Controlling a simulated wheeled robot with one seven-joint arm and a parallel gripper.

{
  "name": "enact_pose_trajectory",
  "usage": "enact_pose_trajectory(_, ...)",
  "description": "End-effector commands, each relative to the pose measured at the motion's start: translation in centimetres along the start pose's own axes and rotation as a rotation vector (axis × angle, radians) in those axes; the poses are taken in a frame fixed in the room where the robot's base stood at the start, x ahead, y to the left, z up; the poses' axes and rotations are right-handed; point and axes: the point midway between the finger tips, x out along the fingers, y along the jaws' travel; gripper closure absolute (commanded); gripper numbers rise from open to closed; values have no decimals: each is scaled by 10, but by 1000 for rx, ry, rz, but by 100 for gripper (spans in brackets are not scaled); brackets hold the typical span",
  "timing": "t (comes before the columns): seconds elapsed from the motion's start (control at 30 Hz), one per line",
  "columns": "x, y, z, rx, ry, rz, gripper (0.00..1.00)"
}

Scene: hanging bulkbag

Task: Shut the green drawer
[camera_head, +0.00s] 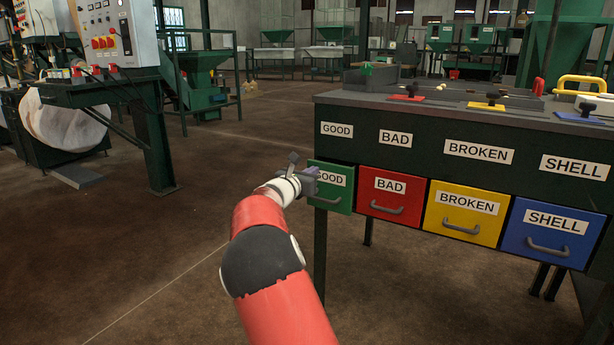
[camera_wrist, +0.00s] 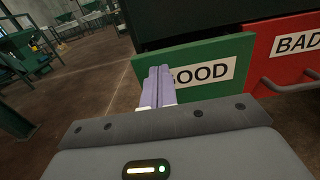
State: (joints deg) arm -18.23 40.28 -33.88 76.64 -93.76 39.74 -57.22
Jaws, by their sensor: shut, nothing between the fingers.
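The green drawer (camera_head: 343,186), labelled GOOD, is at the left end of the drawer row. In the wrist view the green drawer (camera_wrist: 205,66) stands a little out from the cabinet, with a dark gap above its front. My gripper (camera_head: 312,176) is at the left part of the green front. In the wrist view its two pale fingers (camera_wrist: 157,72) are together with nothing between them, tips in front of the green panel left of the label. I cannot tell whether they touch it.
The red BAD drawer (camera_head: 390,199), yellow BROKEN drawer (camera_head: 463,214) and blue SHELL drawer (camera_head: 547,233) are to the right, each with a grey handle. The dark cabinet (camera_head: 430,135) carries trays on top. A machine with a control panel (camera_head: 104,30) stands at far left.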

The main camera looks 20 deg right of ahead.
Motion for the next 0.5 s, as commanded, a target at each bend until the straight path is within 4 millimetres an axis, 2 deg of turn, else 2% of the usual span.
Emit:
enact_pose_trajectory(0.27, 1, 0, 0, 0, 0, 0, 100)
enact_pose_trajectory(0.5, 35, 0, 3, -2, 0, -2, 100)
